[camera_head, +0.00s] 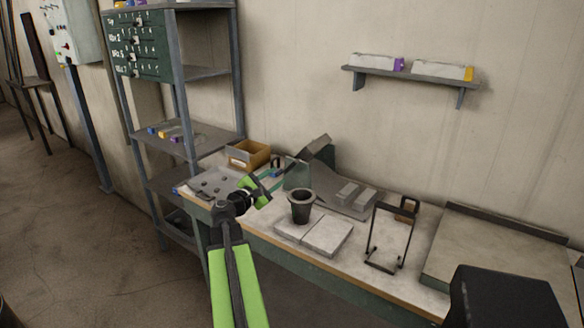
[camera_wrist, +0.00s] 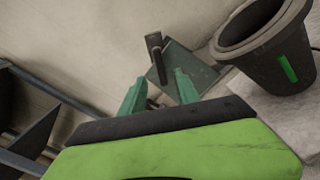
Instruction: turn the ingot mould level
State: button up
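My gripper (camera_wrist: 158,78) shows two teal fingers standing apart with nothing clearly held between them. In the head view, my gripper (camera_head: 274,176) is above the left part of the bench. A grey-green plate (camera_wrist: 186,72) with an upright dark handle (camera_wrist: 154,48) lies just beyond the fingertips, apart from them as far as I can tell. A dark, tapered pot (camera_head: 301,207) stands upright on pale slabs; in the wrist view the pot (camera_wrist: 262,42) has a green mark and is to the right of the fingers. I cannot tell for certain which piece is the ingot mould.
A grey slab (camera_head: 328,190) with two pale blocks lies behind the pot. A black wire frame (camera_head: 370,246) stands to the right of the pale slabs (camera_head: 326,238). A tan box (camera_head: 248,150) is at the back left. A metal shelf rack (camera_head: 184,100) stands left of the bench.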

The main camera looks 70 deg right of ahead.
aim_at(290, 168)
jog(key=x, duration=1)
jog(key=shift+d, duration=0.3)
grip_shut()
jog(key=shift+s, duration=0.1)
dwell(0.7)
